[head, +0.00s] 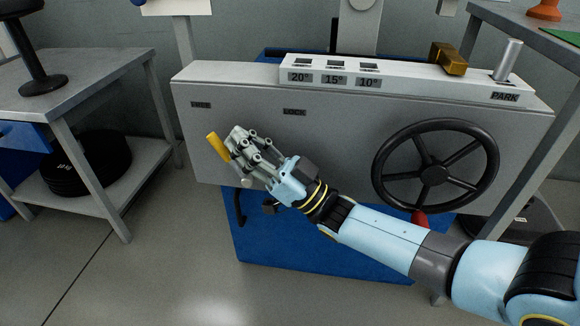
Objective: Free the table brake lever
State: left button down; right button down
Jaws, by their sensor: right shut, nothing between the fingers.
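The brake lever has a yellow grip (217,146) and sits low on the left part of the grey panel (340,140). It tilts up and to the left, towards the left label (201,104), which seems to read FREE. The LOCK label (294,112) is further right. My right gripper (238,138) is shut and empty in front of the panel, just right of the yellow grip. It hides part of the lever's shaft, and I cannot tell whether it touches the lever. My left gripper is out of view.
A black handwheel (434,174) sticks out at the panel's right. A white ledge (330,76) on top has slots marked 20°, 15° and 10°, a brass block (449,59) and a metal pin (508,60) by PARK. A grey side table (75,85) stands left.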

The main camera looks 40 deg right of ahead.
jog(key=shift+w+a, duration=0.15)
jog(key=shift+w, duration=0.05)
dwell(0.3)
jog(key=shift+r, duration=0.25)
notch_tip(320, 180, up, 10)
jog(key=shift+f, duration=0.25)
dwell(0.6)
